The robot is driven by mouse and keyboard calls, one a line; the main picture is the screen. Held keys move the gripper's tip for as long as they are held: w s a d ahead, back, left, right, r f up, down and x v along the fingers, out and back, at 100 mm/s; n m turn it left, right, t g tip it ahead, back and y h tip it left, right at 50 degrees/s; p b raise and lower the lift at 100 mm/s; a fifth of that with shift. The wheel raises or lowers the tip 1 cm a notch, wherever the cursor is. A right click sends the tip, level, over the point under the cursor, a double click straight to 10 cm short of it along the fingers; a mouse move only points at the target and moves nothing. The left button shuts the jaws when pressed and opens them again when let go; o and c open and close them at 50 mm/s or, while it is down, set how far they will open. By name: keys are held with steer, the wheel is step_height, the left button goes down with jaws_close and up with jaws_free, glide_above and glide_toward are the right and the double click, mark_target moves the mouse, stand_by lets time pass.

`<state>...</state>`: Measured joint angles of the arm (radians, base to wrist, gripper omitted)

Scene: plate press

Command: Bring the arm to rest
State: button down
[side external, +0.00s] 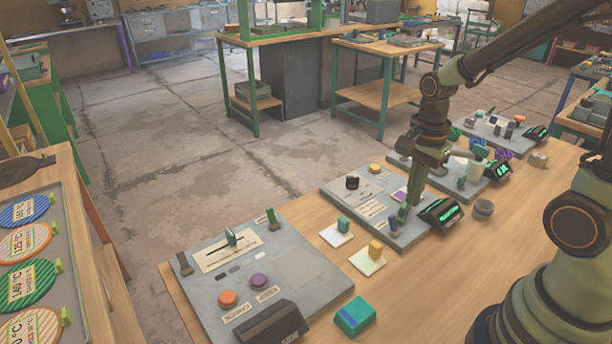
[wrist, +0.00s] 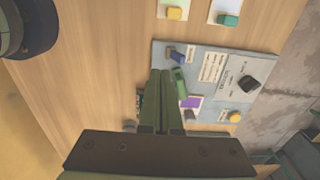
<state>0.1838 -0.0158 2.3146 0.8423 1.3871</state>
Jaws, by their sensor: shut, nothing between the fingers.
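My gripper (side external: 405,212) points down over the middle grey control panel (side external: 335,197), close to its right part near a small display with green digits (side external: 440,213). In the wrist view my gripper (wrist: 162,74) has its two green fingers together with nothing between them. The same panel (wrist: 205,58) lies beyond the fingertips there, with a green part (wrist: 179,82) just beside them. I cannot tell whether the fingers touch the panel.
A larger grey panel (side external: 310,272) with orange and purple buttons stands at the front. Two cards with a teal block (side external: 343,225) and a yellow block (side external: 375,248) lie between panels. A teal box (side external: 355,316) sits at the front. More panels stand behind; bare wood (side external: 425,300) lies right.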

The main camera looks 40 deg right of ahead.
steer(key=a+r+n+t, duration=0.2)
steer(key=r+n, duration=0.4)
steer(key=n, duration=0.3)
steer(key=s+a+r+n+t, duration=0.1)
steer(key=a+r+n+t, duration=0.2)
steer(key=r+n, duration=0.3)
steer(key=n, duration=0.3)
steer(key=shift+a+r+t, duration=0.25)
steer(key=shift+t, duration=0.05)
